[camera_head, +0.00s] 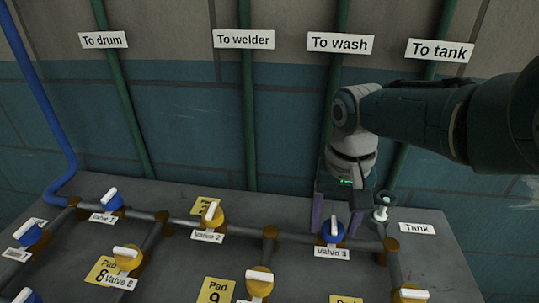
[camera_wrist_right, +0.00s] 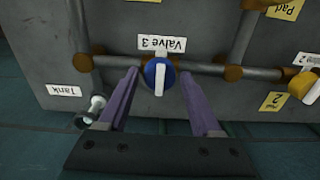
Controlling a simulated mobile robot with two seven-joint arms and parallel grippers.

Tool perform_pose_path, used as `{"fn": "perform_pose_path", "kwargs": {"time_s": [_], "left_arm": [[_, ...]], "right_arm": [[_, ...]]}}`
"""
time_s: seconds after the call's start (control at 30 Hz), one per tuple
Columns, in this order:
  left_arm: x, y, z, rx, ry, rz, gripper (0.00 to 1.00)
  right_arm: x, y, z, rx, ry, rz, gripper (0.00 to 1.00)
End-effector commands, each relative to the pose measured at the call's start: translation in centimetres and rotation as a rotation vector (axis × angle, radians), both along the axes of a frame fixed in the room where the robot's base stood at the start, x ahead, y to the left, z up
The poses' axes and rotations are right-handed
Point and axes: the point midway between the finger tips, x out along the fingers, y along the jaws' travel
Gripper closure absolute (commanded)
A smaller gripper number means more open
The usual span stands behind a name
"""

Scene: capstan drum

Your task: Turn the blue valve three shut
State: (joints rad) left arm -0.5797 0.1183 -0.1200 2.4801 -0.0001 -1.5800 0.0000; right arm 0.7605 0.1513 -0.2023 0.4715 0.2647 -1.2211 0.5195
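Blue valve three (camera_head: 325,238) sits on the horizontal pipe above its "Valve 3" label (camera_head: 332,252). It has a round blue body and a white bar handle. In the right wrist view, the blue valve (camera_wrist_right: 150,72) has its white handle (camera_wrist_right: 159,80) pointing across the pipe, toward my gripper. My right gripper (camera_head: 336,220) reaches down from above with its purple fingers apart. In the wrist view the right gripper (camera_wrist_right: 158,76) is open, with the valve between its fingertips and gaps on both sides. Contact with the handle is not visible. My left gripper is out of view.
Yellow valve 2 (camera_head: 213,216) lies left along the pipe (camera_head: 250,231). A grey-white fitting (camera_head: 381,212) stands close right of the gripper, near the "Tank" label (camera_head: 417,228). A yellow valve (camera_head: 259,283) is nearer the front. Green vertical pipes (camera_head: 249,130) run up the wall behind.

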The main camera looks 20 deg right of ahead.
Motion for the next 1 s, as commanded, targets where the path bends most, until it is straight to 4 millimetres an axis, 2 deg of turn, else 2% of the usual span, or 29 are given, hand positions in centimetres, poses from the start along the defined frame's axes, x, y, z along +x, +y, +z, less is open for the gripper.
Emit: {"fn": "perform_pose_path", "kwargs": {"time_s": [0.03,0.13,0.43,0.57,0.73,0.83,1.0], "left_arm": [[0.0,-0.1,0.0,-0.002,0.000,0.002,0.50],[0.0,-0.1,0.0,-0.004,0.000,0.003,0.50],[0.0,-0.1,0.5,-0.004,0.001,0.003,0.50],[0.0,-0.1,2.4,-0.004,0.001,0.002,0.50],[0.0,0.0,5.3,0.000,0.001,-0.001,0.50],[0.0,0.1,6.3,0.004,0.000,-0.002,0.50],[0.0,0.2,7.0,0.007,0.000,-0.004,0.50]], "right_arm": [[0.0,0.0,0.0,0.000,0.000,0.000,0.27],[0.0,0.0,0.0,-0.001,0.001,0.001,0.19],[0.0,0.0,0.6,0.000,0.001,0.001,0.19],[0.0,0.0,2.7,-0.001,-0.001,0.001,0.19],[0.0,0.0,6.3,-0.001,-0.002,0.001,0.19],[0.0,0.0,8.0,-0.001,-0.001,0.001,0.19],[0.0,0.0,9.7,-0.001,-0.001,0.001,0.19]]}}
